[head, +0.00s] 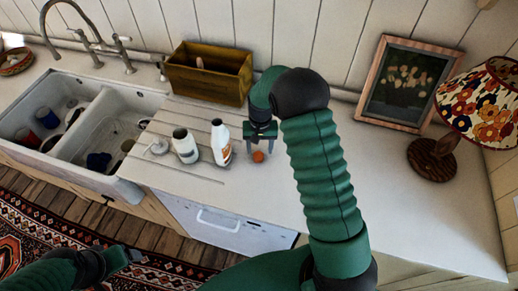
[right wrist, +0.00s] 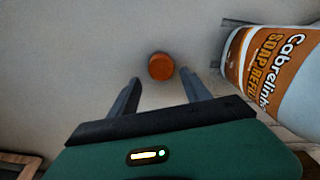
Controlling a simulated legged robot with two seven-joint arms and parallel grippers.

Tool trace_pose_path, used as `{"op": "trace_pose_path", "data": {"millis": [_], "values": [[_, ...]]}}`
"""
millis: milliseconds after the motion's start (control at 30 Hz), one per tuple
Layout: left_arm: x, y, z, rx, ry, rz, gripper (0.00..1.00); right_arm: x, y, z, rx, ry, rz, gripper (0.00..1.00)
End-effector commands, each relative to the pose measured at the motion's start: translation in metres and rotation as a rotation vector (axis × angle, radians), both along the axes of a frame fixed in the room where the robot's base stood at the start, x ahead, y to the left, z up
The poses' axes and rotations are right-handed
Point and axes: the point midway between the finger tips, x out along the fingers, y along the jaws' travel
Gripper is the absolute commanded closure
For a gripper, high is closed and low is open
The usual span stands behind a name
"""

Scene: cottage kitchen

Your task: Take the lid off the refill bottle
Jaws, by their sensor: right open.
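The refill bottle (head: 220,143) is white with an orange label and stands upright on the counter. Its label fills the right side of the right wrist view (right wrist: 275,70). A small round orange lid (head: 258,156) lies on the counter to the right of the bottle, apart from it. My right gripper (head: 261,147) is open and empty, just above the lid. In the right wrist view the lid (right wrist: 161,66) shows just beyond and between the fingertips (right wrist: 161,78). My left gripper (head: 132,256) is low at the left, away from the counter; its jaws are too small to read.
A white bottle with a dark open top (head: 185,146) stands left of the refill bottle, with a pale pump-like piece (head: 157,147) beside it. A wooden box (head: 208,75) stands behind. The sink (head: 60,110) is left. The counter right of my arm is mostly clear.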

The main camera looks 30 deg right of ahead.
Motion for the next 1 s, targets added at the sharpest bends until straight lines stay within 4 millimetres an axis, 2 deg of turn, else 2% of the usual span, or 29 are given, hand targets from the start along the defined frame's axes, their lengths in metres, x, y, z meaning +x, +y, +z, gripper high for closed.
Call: {"op": "trace_pose_path", "data": {"millis": [200, 333, 500, 633, 767, 900, 1000], "values": [[0.0, 0.0, -0.009, 0.0, 0.001, 0.0, 0.25, 0.002, -0.001, 0.058, -0.003, -0.009, 0.0, 0.44], [0.0, 0.0, -0.012, 0.0, 0.001, 0.0, 0.25, 0.001, -0.001, 0.09, -0.002, -0.007, -0.001, 0.44], [0.0, 0.0, -0.013, 0.0, 0.001, 0.0, 0.25, 0.001, -0.001, 0.112, -0.001, -0.004, 0.0, 0.44], [0.0, 0.0, -0.013, 0.0, 0.001, 0.0, 0.25, -0.009, 0.011, 0.117, -0.003, -0.016, 0.038, 0.44], [0.0, 0.0, -0.013, 0.0, 0.001, 0.0, 0.25, -0.04, 0.044, 0.116, -0.016, -0.067, 0.153, 0.44], [0.0, 0.0, -0.013, 0.0, 0.001, 0.0, 0.25, -0.092, 0.084, 0.109, -0.039, -0.142, 0.325, 0.44], [0.0, 0.0, -0.013, 0.0, 0.001, 0.0, 0.25, -0.127, 0.104, 0.102, -0.054, -0.185, 0.43, 0.44]]}}
